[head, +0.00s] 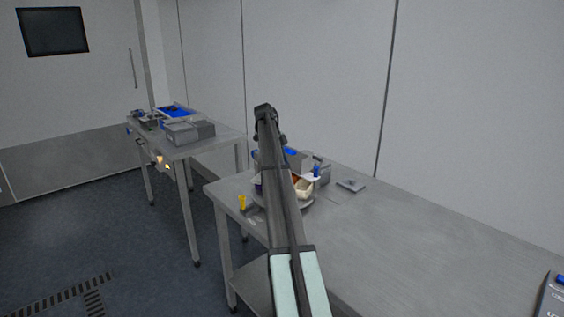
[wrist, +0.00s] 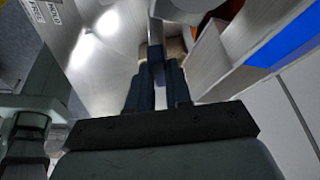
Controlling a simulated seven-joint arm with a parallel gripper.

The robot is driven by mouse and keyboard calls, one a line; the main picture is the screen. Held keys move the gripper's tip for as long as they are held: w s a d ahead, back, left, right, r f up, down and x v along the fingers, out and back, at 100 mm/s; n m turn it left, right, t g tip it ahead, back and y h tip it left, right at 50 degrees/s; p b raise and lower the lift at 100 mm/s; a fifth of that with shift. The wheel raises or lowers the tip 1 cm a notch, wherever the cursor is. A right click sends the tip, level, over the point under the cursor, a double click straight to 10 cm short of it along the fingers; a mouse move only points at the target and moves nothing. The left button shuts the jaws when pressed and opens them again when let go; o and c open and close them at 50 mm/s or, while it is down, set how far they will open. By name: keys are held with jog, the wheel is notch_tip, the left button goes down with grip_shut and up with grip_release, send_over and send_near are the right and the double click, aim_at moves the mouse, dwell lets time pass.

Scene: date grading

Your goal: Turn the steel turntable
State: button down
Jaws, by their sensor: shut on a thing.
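The steel turntable (head: 307,206) is near the far left end of the long steel table, mostly hidden behind my arm and the things on it. A cream bowl (head: 303,189) and a small blue-topped item (head: 316,171) show on or beside it. My gripper is hidden in the head view. In the wrist view my gripper (wrist: 157,68) is shut on a narrow grey upright piece (wrist: 155,34). I cannot tell whether that piece belongs to the turntable. A shiny steel surface (wrist: 105,45) lies left of the fingers.
In the wrist view pale box walls (wrist: 209,48) and a blue panel (wrist: 291,38) stand close on the right. A yellow item (head: 242,202) is at the table's left edge. A flat grey item (head: 351,185) lies behind. The table's middle (head: 415,235) is clear.

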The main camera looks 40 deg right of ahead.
dwell(0.6)
jog(key=c, duration=1)
grip_release()
jog(key=shift+c, duration=0.2)
